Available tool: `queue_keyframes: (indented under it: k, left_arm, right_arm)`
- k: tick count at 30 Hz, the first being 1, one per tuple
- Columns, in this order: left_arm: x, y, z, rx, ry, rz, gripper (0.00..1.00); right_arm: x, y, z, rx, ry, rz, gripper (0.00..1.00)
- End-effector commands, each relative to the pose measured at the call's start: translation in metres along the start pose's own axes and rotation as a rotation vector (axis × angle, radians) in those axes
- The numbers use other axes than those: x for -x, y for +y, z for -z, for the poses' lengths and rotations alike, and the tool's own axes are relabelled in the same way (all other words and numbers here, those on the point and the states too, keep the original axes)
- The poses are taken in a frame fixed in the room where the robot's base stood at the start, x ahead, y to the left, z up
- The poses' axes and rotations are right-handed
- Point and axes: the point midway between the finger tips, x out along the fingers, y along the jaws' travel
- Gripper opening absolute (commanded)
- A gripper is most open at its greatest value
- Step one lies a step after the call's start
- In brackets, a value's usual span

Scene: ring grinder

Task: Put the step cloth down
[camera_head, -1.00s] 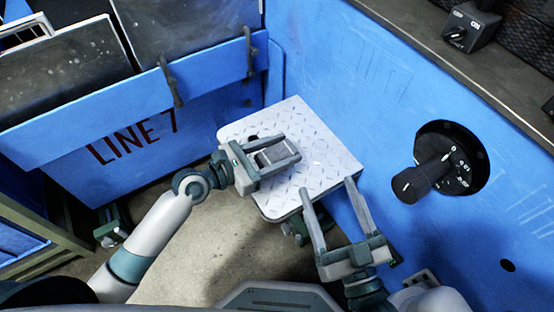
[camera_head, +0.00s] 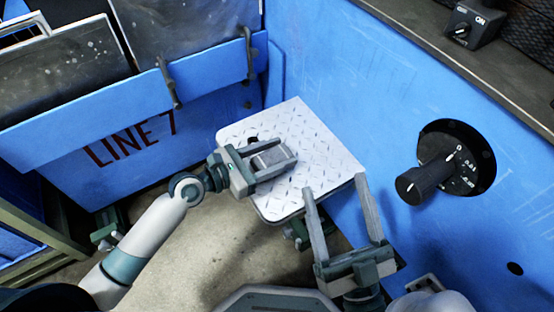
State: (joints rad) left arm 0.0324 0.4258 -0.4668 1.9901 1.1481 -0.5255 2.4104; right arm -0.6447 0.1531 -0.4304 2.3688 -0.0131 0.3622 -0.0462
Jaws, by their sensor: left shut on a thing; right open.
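The step cloth (camera_head: 271,158) looks like a small dark grey folded pad. It is low over the pale diamond-plate step (camera_head: 322,153); I cannot tell whether it touches the plate. My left gripper (camera_head: 288,152) reaches in from the left and is shut on the cloth, with a finger along each side of it. My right gripper (camera_head: 335,182) is open and empty at the step's near right edge, its fingers pointing away from me.
A blue wall with a black rotary knob (camera_head: 426,182) stands at the right. A blue panel marked LINE 7 (camera_head: 130,139) is at the left, with dark plates behind it. A switch box (camera_head: 473,25) sits on the upper right ledge. The step's right half is clear.

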Motion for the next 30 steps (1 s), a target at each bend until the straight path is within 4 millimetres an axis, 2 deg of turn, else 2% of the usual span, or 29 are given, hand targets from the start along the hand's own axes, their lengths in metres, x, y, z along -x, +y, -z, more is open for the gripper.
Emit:
queue_keyframes:
  k: [2, 4, 9, 23, 24, 25, 26, 30]
  left_arm:
    - [-0.001, 0.0, 0.008, 0.0, 0.001, -0.001, 0.26]
    - [-0.003, 0.0, 0.016, 0.0, 0.001, 0.0, 0.26]
    - [-0.004, 0.0, 0.025, -0.001, 0.001, 0.0, 0.26]
    - [-0.004, 0.0, 0.028, 0.0, 0.001, 0.0, 0.26]
    - [-0.004, 0.0, 0.028, 0.0, 0.001, 0.0, 0.57]
    - [-0.004, 0.0, 0.028, 0.0, 0.001, 0.0, 0.65]
    - [-0.004, 0.0, 0.028, 0.0, 0.001, 0.0, 0.69]
    - [-0.004, 0.0, 0.028, 0.0, 0.001, 0.0, 0.69]
  right_arm:
    - [0.003, -0.002, 0.008, 0.001, 0.055, 0.004, 0.69]
    - [-0.003, 0.004, 0.016, 0.014, 0.117, 0.004, 0.69]
    - [-0.01, 0.011, 0.033, 0.032, 0.209, 0.003, 0.69]
    - [-0.011, 0.013, 0.036, 0.035, 0.227, 0.002, 0.69]
    - [-0.012, 0.013, 0.037, 0.036, 0.231, 0.002, 0.69]
    - [-0.012, 0.013, 0.038, 0.036, 0.231, 0.002, 0.69]
    - [-0.012, 0.013, 0.038, 0.036, 0.232, 0.002, 0.69]
    - [-0.012, 0.013, 0.038, 0.036, 0.232, 0.002, 0.69]
